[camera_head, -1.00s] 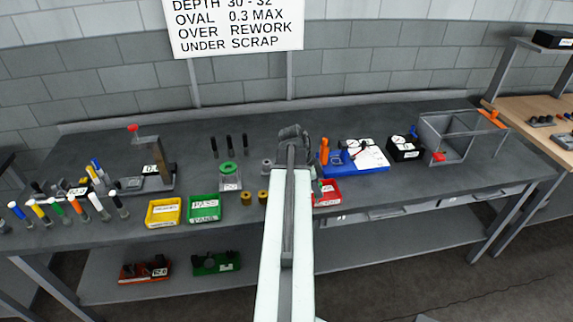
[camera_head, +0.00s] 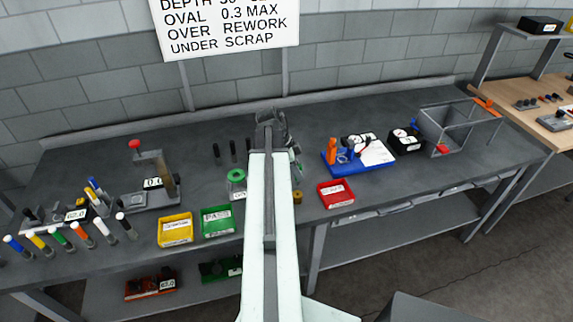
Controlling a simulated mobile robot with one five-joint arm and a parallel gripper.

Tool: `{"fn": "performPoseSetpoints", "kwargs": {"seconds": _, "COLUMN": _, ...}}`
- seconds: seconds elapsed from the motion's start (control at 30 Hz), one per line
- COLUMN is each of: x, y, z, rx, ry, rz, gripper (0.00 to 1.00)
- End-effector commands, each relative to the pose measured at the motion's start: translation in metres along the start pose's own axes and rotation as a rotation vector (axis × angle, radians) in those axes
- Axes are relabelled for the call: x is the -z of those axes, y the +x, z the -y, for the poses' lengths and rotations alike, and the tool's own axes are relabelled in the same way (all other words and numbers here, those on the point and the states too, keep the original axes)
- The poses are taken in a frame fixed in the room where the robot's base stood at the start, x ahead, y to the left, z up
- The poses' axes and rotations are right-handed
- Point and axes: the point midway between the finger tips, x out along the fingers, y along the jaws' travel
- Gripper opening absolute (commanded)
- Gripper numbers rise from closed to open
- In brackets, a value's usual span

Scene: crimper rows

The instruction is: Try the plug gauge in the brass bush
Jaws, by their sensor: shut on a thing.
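My gripper (camera_head: 272,122) is over the middle of the bench, seen from behind along my arm. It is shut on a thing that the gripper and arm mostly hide. A small grey and green piece (camera_head: 296,168) shows just right of my arm; I cannot tell whether it is part of the held thing. One brass bush (camera_head: 297,197) stands near the bench's front edge, right of my arm and left of the red tray. My arm covers the bench to its left. I cannot make out the plug gauge for certain.
Yellow (camera_head: 175,242) and green (camera_head: 217,233) trays stand left of my arm, a red tray (camera_head: 335,205) to the right. Several colour-handled tools (camera_head: 62,240) stand at far left.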

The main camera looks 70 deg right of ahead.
Motion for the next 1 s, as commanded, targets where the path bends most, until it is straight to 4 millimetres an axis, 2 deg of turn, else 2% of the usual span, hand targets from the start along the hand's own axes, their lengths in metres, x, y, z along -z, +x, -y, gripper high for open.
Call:
{"fn": "performPoseSetpoints", "kwargs": {"seconds": 0.17, "x": -0.002, "y": 0.006, "z": 0.0, "rx": 0.0, "ry": 0.0, "rz": 0.0, "gripper": 0.0}}
{"fn": "performPoseSetpoints", "kwargs": {"seconds": 0.53, "x": -0.013, "y": 0.033, "z": 0.0, "rx": 0.0, "ry": -0.001, "rz": 0.0, "gripper": 0.0}}
{"fn": "performPoseSetpoints", "kwargs": {"seconds": 1.0, "x": -0.014, "y": 0.034, "z": 0.0, "rx": 0.001, "ry": -0.001, "rz": 0.0, "gripper": 0.0}}
